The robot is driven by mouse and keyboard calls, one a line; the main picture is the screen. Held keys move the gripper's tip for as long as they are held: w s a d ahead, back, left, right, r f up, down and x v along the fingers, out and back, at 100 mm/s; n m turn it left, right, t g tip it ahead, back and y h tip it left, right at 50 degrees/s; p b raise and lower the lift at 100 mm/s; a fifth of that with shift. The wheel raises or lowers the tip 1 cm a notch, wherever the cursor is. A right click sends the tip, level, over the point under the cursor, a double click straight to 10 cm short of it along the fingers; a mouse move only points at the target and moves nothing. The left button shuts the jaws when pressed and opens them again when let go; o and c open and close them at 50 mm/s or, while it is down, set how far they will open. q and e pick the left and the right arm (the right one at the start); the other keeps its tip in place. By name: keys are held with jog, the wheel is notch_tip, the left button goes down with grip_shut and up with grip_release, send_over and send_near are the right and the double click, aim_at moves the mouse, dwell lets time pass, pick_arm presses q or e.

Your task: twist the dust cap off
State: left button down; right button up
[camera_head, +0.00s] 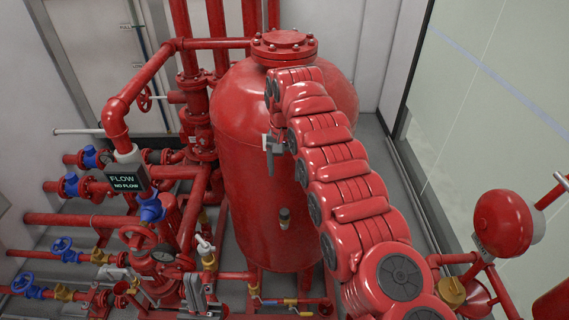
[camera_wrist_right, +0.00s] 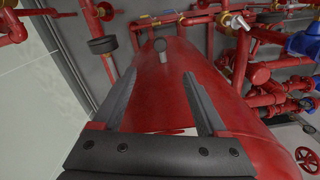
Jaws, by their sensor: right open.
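My right gripper (camera_head: 273,150) hangs in front of the upper tank at the end of my red arm. In the right wrist view its two dark fingers (camera_wrist_right: 162,110) are spread with nothing between them. A small dark capped fitting (camera_head: 284,218) sticks out of the tank's front, below the gripper in the head view. The right wrist view shows it as a grey round end on a stem (camera_wrist_right: 160,47), beyond the fingertips and apart from them. It looks like the dust cap, but I cannot tell for sure. I do not make out my left gripper.
The large red tank (camera_head: 240,150) fills the middle. Red pipes with blue valves (camera_head: 71,184) crowd the left, beside a FLOW sign (camera_head: 124,181). A red bell (camera_head: 503,222) and a brass cap (camera_head: 452,290) stand at the right, near a glass wall (camera_head: 490,110).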

notch_tip(320, 180, down, 2)
jog(key=b, duration=0.9)
send_over(284, 211)
notch_tip(284, 211, down, 7)
jog(key=shift+f, duration=0.15)
jog(key=shift+d+p, duration=0.2)
jog(key=shift+p, duration=0.5)
notch_tip(284, 211, down, 4)
jog(key=shift+s+a+r+p, duration=0.1)
jog(key=shift+s+a+p, duration=0.05)
jog(key=shift+p, duration=0.85)
notch_tip(284, 211, down, 3)
jog(key=shift+f, duration=0.5)
grip_shut()
